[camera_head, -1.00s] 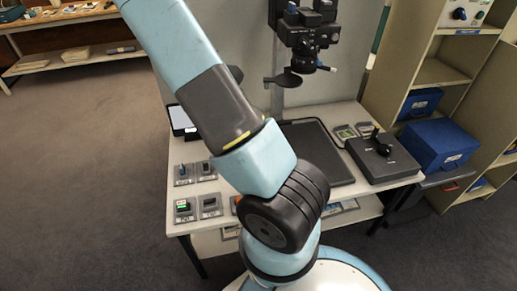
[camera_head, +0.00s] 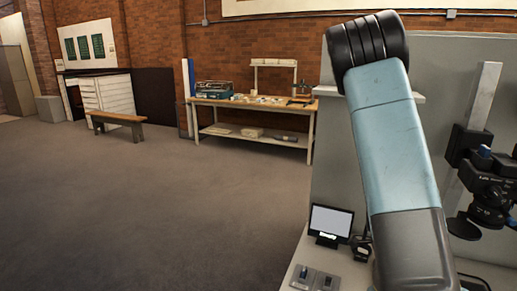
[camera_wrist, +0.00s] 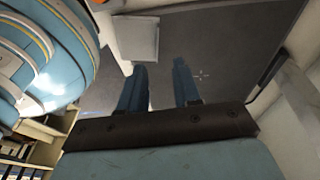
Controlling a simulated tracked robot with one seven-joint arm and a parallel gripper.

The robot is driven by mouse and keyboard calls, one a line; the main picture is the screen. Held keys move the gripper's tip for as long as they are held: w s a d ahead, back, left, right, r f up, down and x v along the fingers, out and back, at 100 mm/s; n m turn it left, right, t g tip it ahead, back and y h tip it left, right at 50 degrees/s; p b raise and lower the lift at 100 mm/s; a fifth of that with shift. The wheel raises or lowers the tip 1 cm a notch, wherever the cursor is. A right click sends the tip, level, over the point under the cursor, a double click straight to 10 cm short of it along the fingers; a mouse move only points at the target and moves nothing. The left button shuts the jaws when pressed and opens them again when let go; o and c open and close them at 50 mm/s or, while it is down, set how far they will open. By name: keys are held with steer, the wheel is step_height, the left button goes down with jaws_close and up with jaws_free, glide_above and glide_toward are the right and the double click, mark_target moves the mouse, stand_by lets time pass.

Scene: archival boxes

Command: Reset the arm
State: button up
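My arm (camera_head: 390,140) stands tall in the head view, its blue and dark grey links rising in front of a grey panel. The end of the arm is out of the head view. In the wrist view my gripper (camera_wrist: 158,84) has two blue fingers spread apart, with a clear gap and nothing held between them. A dark flat surface lies behind the fingers.
A table with a small monitor (camera_head: 330,222) and small devices (camera_head: 315,279) stands at the lower right. A camera stand (camera_head: 490,185) is at the right edge. A workbench (camera_head: 250,104) and a wooden bench (camera_head: 117,119) are farther back. Carpet at left is clear.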

steer(key=w+a+r+n+t+y, duration=0.1)
steer(key=a+r+n, duration=0.25)
steer(key=r, duration=0.25)
steer(key=a+r+n+t+y, duration=0.1)
steer(key=a+r+n, duration=0.25)
steer(key=r, duration=0.25)
steer(key=w+a+r+n+t+y, duration=0.1)
steer(key=a+r+n+t, duration=0.1)
steer(key=a+r+n, duration=0.3)
steer(key=s+a+r+n+t, duration=0.1)
steer(key=s+r+n, duration=0.4)
steer(key=r, duration=0.4)
steer(key=s+a+r+n+t, duration=0.1)
steer(key=s+r+n, duration=0.4)
steer(key=r, duration=0.5)
steer(key=shift+s+a+n+t+h, duration=0.4)
steer(key=shift+s+t, duration=0.3)
steer(key=shift+s, duration=0.4)
